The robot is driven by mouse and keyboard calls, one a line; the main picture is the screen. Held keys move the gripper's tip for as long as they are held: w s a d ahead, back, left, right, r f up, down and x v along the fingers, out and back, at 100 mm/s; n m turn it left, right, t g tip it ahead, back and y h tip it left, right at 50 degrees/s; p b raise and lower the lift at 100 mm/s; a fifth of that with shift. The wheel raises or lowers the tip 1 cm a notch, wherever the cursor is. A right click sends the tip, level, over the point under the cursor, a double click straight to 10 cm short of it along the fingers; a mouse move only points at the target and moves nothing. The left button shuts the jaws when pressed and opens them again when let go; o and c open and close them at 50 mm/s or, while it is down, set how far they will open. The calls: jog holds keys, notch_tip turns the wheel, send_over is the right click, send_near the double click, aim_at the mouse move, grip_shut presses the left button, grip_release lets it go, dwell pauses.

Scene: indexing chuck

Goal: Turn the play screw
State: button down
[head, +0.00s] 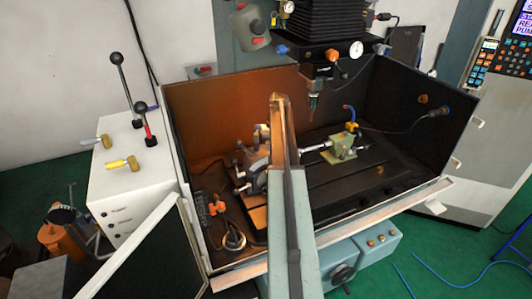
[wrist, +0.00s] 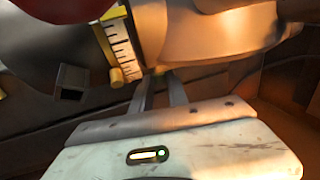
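The indexing chuck (head: 258,168) sits on the machine table, partly hidden by my arm in the head view. In the wrist view its big rounded metal body (wrist: 210,30) fills the top, with a white graduated scale (wrist: 118,40) in a yellow frame. A small brass knob (wrist: 117,77) sits at the scale's lower end. My gripper (wrist: 161,76) points at the underside of this body, its two dark fingers a little apart. A small yellow-green spot shows at the tips; I cannot tell whether they touch it. I cannot surely identify the play screw.
The spindle head (head: 318,50) hangs above and behind my arm. A green fixture (head: 341,148) stands right of the chuck on the slotted table. Enclosure walls (head: 212,100) close the back and sides. A white lever cabinet (head: 125,175) stands left, outside.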

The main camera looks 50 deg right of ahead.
jog(key=shift+d+f+t+y+b, duration=0.3)
jog(key=shift+d+f+y+b, duration=0.05)
jog(key=shift+y+b, duration=0.45)
jog(key=shift+d+f+t+y+b, duration=0.15)
jog(key=shift+t+y+b, duration=0.15)
jog(key=shift+y+b, duration=0.3)
jog(key=shift+s+y+b, duration=0.1)
jog(key=shift+y+b, duration=0.3)
jog(key=shift+b, duration=0.1)
jog(key=shift+t, duration=0.3)
jog(key=shift+r+y, duration=0.3)
jog(key=shift+r, duration=0.05)
jog(key=c, duration=1.3)
grip_release()
